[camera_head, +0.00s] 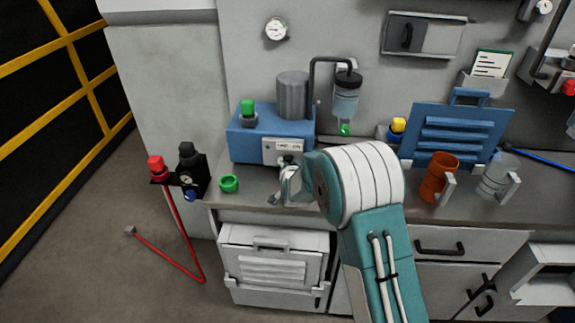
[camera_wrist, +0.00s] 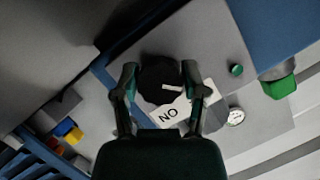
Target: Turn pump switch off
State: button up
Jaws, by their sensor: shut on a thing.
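The pump (camera_head: 250,142) is a blue box with a grey cylinder on top, standing on the bench. A pale panel (camera_head: 283,150) with small lettering is on its front. In the wrist view the pump switch (camera_wrist: 158,80) is a round black knob with a white mark, on a grey panel. A white label beside it shows letters that read "NO" in this view; the rest is covered. My gripper (camera_wrist: 160,74) has one finger on each side of the knob and is shut on it. In the head view my gripper (camera_head: 289,166) is at the panel, partly hidden by my wrist.
A green ring (camera_head: 229,184) lies on the bench, left of my gripper. A clear bottle (camera_head: 346,97) hangs behind the pump. An orange mug (camera_head: 436,178) and a blue louvred panel (camera_head: 456,137) stand to the right. A red-capped stand (camera_head: 157,167) is at the left.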

jog(key=o, duration=1.1)
jog(key=shift+f, duration=0.25)
jog(key=shift+o, duration=0.2)
jog(key=shift+r, duration=0.1)
jog(key=shift+s+r, duration=0.1)
jog(key=shift+s+r, duration=0.1)
jog(key=shift+s, duration=0.2)
jog(key=v, duration=1.1)
